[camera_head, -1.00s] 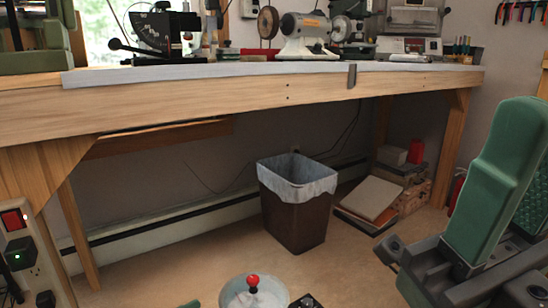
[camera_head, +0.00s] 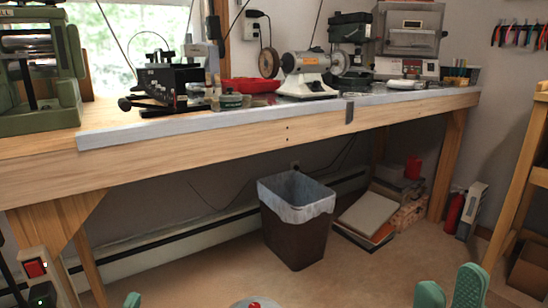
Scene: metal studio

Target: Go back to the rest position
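My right gripper (camera_head: 450,282) shows at the bottom right in the head view. Its two green fingers point up with a gap between them, and I see nothing held there. Only one green fingertip of my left gripper (camera_head: 132,299) shows at the bottom edge, left of centre. The rest of the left gripper is cut off, so its opening is hidden.
A wooden workbench (camera_head: 190,158) with machines on it, including a grinder (camera_head: 303,62), runs across the view. Under it stand a lined brown bin (camera_head: 295,235) and several boxes. A round thing with a red top (camera_head: 255,304) shows at the bottom edge. Floor is open before the bin.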

